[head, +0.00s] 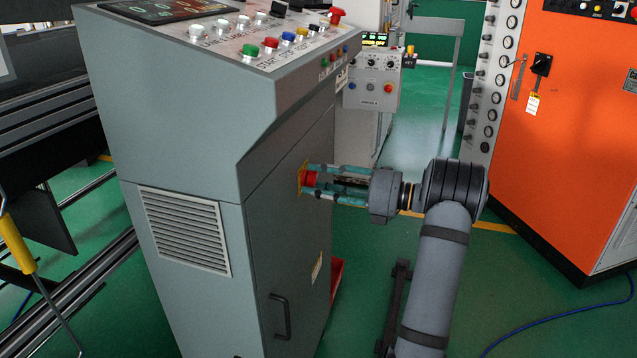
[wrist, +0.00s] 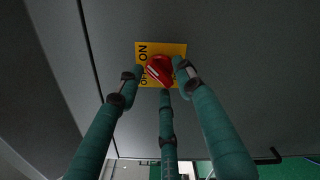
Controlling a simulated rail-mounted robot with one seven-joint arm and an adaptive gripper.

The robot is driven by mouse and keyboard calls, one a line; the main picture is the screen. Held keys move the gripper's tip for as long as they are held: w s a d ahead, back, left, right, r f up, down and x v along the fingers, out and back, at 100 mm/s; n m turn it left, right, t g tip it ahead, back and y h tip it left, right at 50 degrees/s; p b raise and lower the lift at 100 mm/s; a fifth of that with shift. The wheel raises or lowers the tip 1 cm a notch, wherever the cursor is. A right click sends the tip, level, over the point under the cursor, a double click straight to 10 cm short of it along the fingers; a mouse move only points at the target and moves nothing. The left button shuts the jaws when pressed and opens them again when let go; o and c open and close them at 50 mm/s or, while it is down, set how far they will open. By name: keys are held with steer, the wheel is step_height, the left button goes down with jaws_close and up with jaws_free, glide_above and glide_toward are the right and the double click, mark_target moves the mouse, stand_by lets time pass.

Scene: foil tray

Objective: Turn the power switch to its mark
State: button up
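The power switch is a red knob (wrist: 160,70) on a yellow plate (wrist: 178,48) with "ON" and a partly covered second label, on the dark grey cabinet door. The knob sits turned at a slant, with a pale line on it. In the head view the knob (head: 310,179) shows between my fingers. My gripper (head: 305,180) has teal fingers pointing at the door. In the wrist view the fingertips of my gripper (wrist: 160,76) stand apart around the knob, with a small gap on the left. Contact on the other sides is unclear.
The grey cabinet (head: 190,130) has a sloped button panel (head: 250,32) above and a door handle (head: 280,316) below the switch. An orange cabinet (head: 575,130) stands at the right. A blue cable (head: 560,316) lies on the green floor.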

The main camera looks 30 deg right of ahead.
steer(key=shift+a, duration=0.1)
steer(key=shift+c, duration=1)
jaws_close()
